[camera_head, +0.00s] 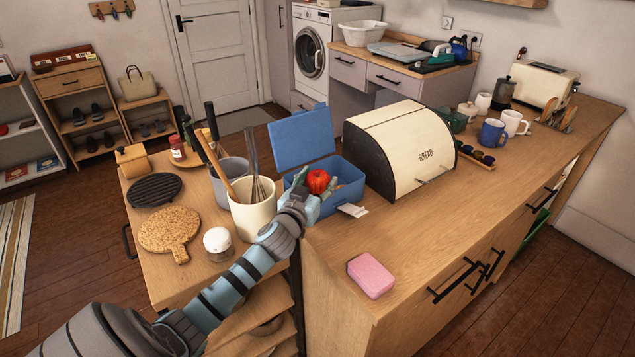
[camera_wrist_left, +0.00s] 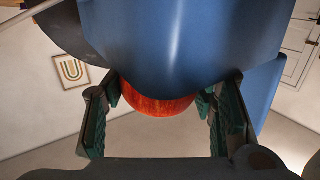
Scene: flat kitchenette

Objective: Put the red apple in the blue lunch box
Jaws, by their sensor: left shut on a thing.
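The red apple (camera_head: 318,181) is at the open blue lunch box (camera_head: 350,193), near its left end in the head view. The lunch box lid (camera_head: 301,138) stands up, open. My left gripper (camera_head: 306,190) is shut on the apple. In the left wrist view the apple (camera_wrist_left: 155,104) sits between the two dark fingers (camera_wrist_left: 160,112), its upper part hidden by a large blue surface (camera_wrist_left: 185,40). I cannot tell whether the apple touches the box. My right gripper is not in view.
A cream utensil crock (camera_head: 252,215) with a whisk stands left of the box, close to my left arm. A bread bin (camera_head: 405,150) is to its right. A pink sponge (camera_head: 370,275) lies on the front counter, with bare wood around it.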

